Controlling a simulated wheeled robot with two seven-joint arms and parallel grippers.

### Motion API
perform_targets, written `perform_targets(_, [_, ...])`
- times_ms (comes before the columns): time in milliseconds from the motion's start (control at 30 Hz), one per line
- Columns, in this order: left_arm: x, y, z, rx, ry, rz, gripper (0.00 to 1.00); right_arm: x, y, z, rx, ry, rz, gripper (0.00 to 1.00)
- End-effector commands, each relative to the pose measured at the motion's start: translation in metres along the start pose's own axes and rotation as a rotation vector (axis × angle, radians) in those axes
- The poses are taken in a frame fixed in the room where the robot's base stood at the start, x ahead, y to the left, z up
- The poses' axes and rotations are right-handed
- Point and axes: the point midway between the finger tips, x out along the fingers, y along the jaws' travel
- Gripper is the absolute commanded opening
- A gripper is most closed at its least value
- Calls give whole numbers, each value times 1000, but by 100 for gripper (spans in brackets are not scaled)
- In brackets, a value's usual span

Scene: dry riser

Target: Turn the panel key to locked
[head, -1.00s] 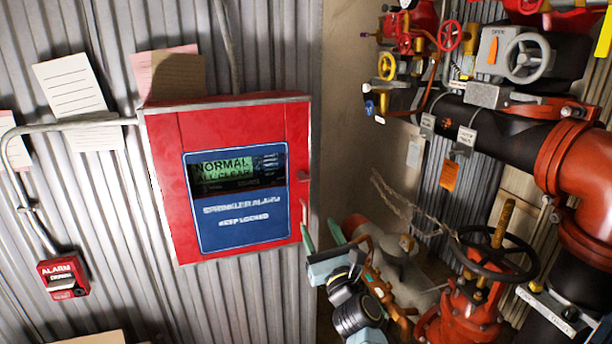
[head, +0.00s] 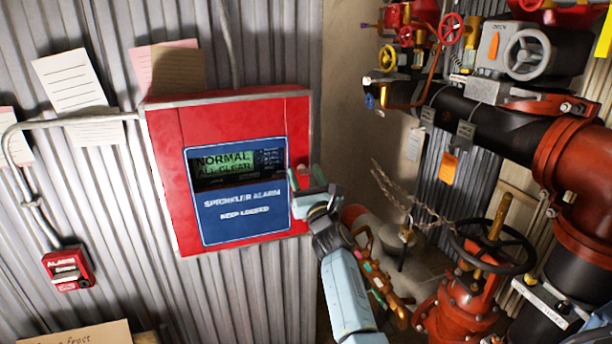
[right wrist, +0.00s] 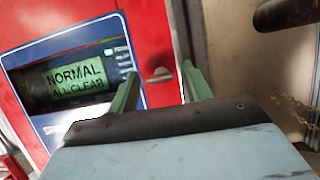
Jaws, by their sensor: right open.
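The red alarm panel (head: 230,105) hangs on the corrugated wall, with a blue face reading "SPRINKLER ALARM, KEEP LOCKED" and a green screen reading "NORMAL, ALL CLEAR". The panel key (right wrist: 160,75) shows in the right wrist view as a small pale piece on the red door, lying roughly sideways. My right gripper (head: 306,177) is open at the panel's right edge. In the right wrist view its two green fingers (right wrist: 159,80) stand on either side of the key, apart from it. In the head view the gripper mostly hides the key. My left gripper is out of view.
To the right stand a black pipe (head: 500,130) with orange couplings, a red valve with a dark handwheel (head: 470,250), and smaller valves above. A red alarm box (head: 67,268) and paper notes (head: 70,82) are on the wall at left.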

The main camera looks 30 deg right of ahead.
Motion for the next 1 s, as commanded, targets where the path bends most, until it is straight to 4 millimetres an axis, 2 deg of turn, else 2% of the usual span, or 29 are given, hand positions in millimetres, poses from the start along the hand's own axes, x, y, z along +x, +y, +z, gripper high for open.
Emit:
perform_targets(267, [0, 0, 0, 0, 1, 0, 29, 1, 0, 0, -1, 1, 0, 49])
perform_targets(600, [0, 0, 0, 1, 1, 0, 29, 1, 0, 0, -1, 0, 0, 6])
perform_targets(1000, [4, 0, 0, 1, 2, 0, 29, 1, -1, -1, -73, 0, 28, 4])
